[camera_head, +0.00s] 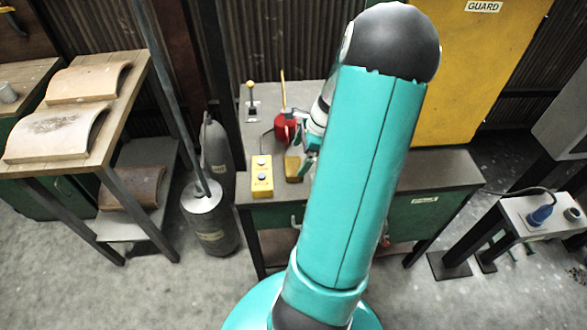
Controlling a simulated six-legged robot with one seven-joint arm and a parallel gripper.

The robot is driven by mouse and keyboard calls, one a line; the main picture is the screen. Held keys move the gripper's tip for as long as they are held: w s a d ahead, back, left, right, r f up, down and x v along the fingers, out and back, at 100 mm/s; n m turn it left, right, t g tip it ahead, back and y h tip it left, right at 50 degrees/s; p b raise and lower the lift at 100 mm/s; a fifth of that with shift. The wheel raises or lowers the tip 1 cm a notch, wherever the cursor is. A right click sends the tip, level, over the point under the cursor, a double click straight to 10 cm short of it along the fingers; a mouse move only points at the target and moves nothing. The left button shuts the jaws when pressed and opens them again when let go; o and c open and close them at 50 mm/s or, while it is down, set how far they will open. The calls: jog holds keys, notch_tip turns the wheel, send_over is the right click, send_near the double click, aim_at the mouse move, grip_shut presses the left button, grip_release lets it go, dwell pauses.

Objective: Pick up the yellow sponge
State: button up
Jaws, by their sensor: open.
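The yellow sponge (293,168) looks like a small dark-yellow block. It lies on the bench top near the front edge, just right of a yellow button box. My gripper (305,155) is open, close beside and above the sponge on its right. My teal arm crosses the picture and hides part of the gripper and the bench to the right. I cannot tell whether the fingers touch the sponge.
The button box (261,177) stands close left of the sponge. A red container (285,129) with a stick in it and a lever (251,98) are behind. The bench (250,140) has bare space at left. Grey cylinders (211,222) stand on the floor left of it.

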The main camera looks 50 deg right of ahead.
aim_at(294, 165)
jog(key=x, duration=0.5)
jog(key=shift+a+f, duration=0.1)
jog(key=shift+a, duration=0.15)
jog(key=c, duration=1)
